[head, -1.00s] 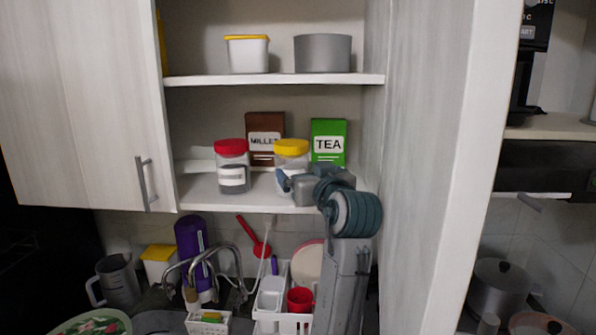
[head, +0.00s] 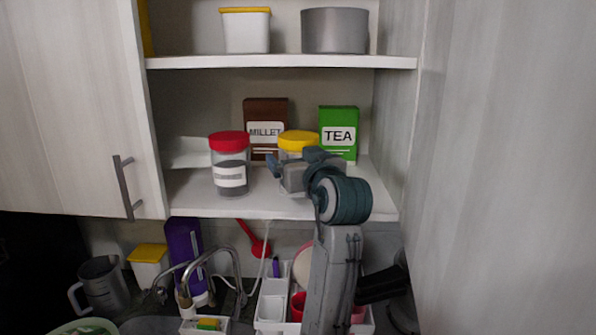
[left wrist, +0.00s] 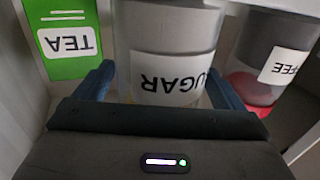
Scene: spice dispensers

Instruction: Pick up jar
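The sugar jar, a clear jar with a yellow lid (head: 297,139), stands on the lower cupboard shelf, partly hidden by my left gripper (head: 291,166). In the left wrist view the jar (left wrist: 165,50) appears upside down with its SUGAR label facing me. The fingers of my left gripper (left wrist: 158,90) are open, one on each side of the jar and close to it; contact is not clear. A coffee jar with a red lid (head: 230,141) stands to the left; it also shows in the left wrist view (left wrist: 270,62). My right gripper is not in view.
Behind are a brown MILLET box (head: 265,112) and a green TEA box (head: 339,117). The upper shelf (head: 280,62) is above the jars. The cupboard's right wall (head: 395,120) is near my arm. Below are a tap (head: 215,262) and a white rack (head: 270,308).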

